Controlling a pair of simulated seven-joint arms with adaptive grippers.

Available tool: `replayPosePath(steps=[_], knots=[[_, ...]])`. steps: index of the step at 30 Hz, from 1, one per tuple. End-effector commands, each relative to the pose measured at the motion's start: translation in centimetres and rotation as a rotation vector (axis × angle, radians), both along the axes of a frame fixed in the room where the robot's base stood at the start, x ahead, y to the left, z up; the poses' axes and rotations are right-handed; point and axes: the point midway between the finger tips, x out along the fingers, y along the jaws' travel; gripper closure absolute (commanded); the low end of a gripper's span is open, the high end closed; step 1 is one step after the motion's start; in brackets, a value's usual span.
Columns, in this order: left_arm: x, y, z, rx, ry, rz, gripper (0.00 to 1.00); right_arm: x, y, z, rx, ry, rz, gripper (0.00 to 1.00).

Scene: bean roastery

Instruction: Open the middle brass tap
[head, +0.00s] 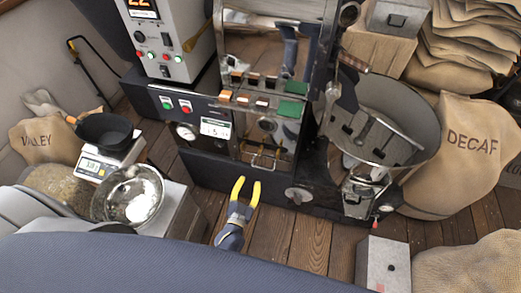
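Small brass fittings (262,159) sit low on the front of the dark roasting machine (235,172). They are too small to tell separate taps, which is the middle one, or whether any is open. My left gripper (247,189) has two yellow fingertips spread apart, with nothing between them. It shows in front of the machine, just below the brass fittings in the picture and apart from them. My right gripper is not in view.
Left stand a scale (93,167) with a black pan (104,130) and a steel bowl (131,196). A round cooling tray (408,105) is at the right, beside a DECAF sack (472,150). A grey box (384,262) stands at lower right. Wooden floor (290,240) lies between.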

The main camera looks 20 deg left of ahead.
Motion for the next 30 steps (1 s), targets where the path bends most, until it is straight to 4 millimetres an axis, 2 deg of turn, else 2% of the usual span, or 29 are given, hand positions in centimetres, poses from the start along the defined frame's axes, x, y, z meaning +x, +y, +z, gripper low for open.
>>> replayPosePath(steps=[5, 21, 30], knots=[[2.0, 0.0, 0.1, 0.003, -0.003, -0.001, 0.66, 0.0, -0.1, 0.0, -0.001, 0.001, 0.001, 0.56], [11.7, 0.3, 0.2, 0.000, -0.003, 0.000, 0.66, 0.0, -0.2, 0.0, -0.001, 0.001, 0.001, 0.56], [15.5, 0.4, 0.0, 0.000, -0.001, 0.001, 0.66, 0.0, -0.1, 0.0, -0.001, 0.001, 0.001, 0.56]])
